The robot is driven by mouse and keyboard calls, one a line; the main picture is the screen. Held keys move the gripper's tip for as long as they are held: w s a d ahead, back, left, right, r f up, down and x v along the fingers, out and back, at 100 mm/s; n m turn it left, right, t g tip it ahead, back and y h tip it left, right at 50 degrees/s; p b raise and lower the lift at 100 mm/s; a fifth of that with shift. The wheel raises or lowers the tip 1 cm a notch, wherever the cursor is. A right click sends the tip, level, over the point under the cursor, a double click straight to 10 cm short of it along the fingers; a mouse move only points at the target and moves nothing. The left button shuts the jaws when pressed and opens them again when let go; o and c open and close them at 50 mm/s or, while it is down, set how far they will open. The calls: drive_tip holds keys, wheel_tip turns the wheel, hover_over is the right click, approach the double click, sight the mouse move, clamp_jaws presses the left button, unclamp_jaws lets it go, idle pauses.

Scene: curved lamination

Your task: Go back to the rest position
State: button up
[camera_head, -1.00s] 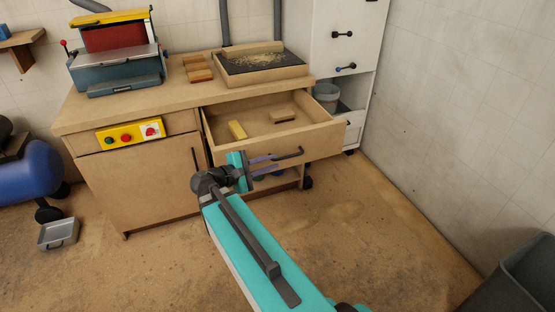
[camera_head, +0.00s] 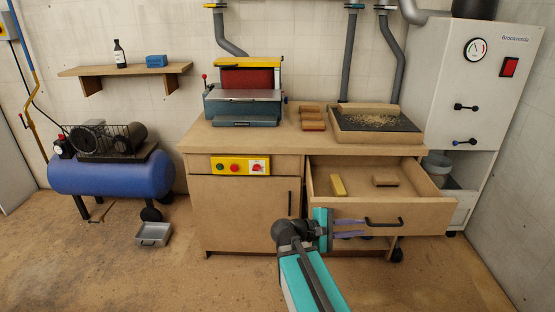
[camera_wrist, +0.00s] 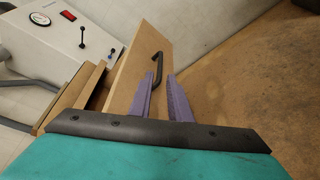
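My gripper (camera_head: 364,228) is in front of the open drawer (camera_head: 432,216) of the wooden workbench, at the left part of the drawer's front. Its two purple fingers are apart with nothing held between them. The dark drawer handle (camera_head: 384,222) is just beyond the fingertips. In the wrist view my gripper (camera_wrist: 160,76) points at the drawer front (camera_wrist: 133,78), and the handle (camera_wrist: 159,66) appears between and past the fingertips. I cannot tell whether a finger touches the handle. A yellow block (camera_head: 338,186) and a brown block (camera_head: 385,181) lie in the drawer.
A white machine (camera_head: 490,90) stands at right. A blue compressor (camera_head: 112,175) and a grey pan (camera_head: 153,234) are at left. Floor in front is mostly clear.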

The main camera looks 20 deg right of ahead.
drive_tip(key=s+a+f+g+y+p, duration=0.2)
drive_tip(key=s+a+f+y+p, duration=0.25)
drive_tip(key=s+f+p, duration=0.4)
drive_tip(key=s+a+f+g+y+p, duration=0.25)
drive_tip(key=s+a+f+p, duration=0.25)
drive_tip(key=s+f, duration=0.55)
drive_tip(key=s+a+f+m+y+p, duration=0.1)
drive_tip(key=s+a+f+m+y, duration=0.1)
drive_tip(key=a, duration=0.3)
drive_tip(key=s+a+f+m+y, duration=0.2)
drive_tip(key=s+a+f+y, duration=0.1)
drive_tip(key=a+f, duration=0.2)
drive_tip(key=s+a+f+m+g+y+p, duration=0.1)
drive_tip(key=s+a+f+m+y, duration=0.1)
drive_tip(key=a, duration=0.4)
drive_tip(key=shift+s+a+f+m+y+p, duration=0.3)
drive_tip(key=shift+s+a+f+y+p, duration=0.1)
drive_tip(key=shift+s+f+y, duration=0.45)
